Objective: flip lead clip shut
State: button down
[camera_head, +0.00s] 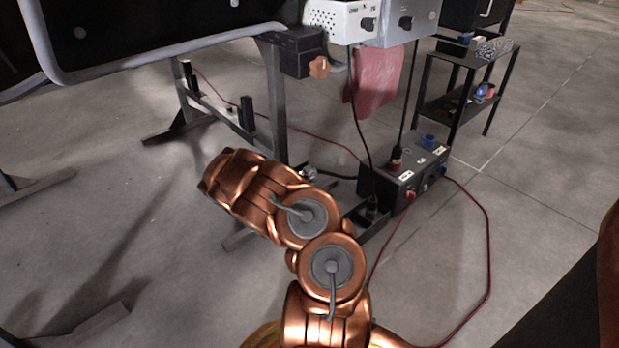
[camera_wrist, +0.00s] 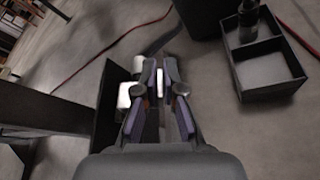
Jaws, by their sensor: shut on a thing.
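My gripper (camera_wrist: 164,76) shows in the wrist view, with its two dark fingers close together. A narrow pale piece (camera_wrist: 158,82) shows between the fingers, and they are shut on it. Whether it is the lead clip, and whether a clip is open or closed, I cannot tell. A dark upright holder (camera_wrist: 106,100) with white parts (camera_wrist: 125,95) stands just left of the fingers. In the head view my copper arm hides the gripper and whatever it holds. I cannot make out a lead clip there.
A black compartment tray (camera_wrist: 285,84) with a dark cylinder (camera_wrist: 248,14) sits to the right in the wrist view. In the head view, a black power box (camera_head: 412,178) and a red cable (camera_head: 488,250) lie on the floor. A black shelf cart (camera_head: 452,103) stands behind.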

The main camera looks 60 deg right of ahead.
notch_tip(320, 180, down, 7)
jog(key=w+m+t+h, duration=0.1)
jog(key=m+t+h, duration=0.2)
jog(key=m, duration=0.7)
jog(key=shift+w+d+r+h, duration=0.15)
jog(key=shift+w+d+h, duration=0.1)
jog(key=shift+h, duration=0.15)
dwell(0.4)
jog(key=c, duration=1.3)
grip_release()
jog(key=shift+s+a, duration=0.2)
jog(key=shift+a, duration=1.8)
jog(key=shift+s+a, duration=0.25)
jog(key=shift+a, duration=1.75)
jog(key=shift+s+a, duration=0.2)
jog(key=shift+a, duration=1.8)
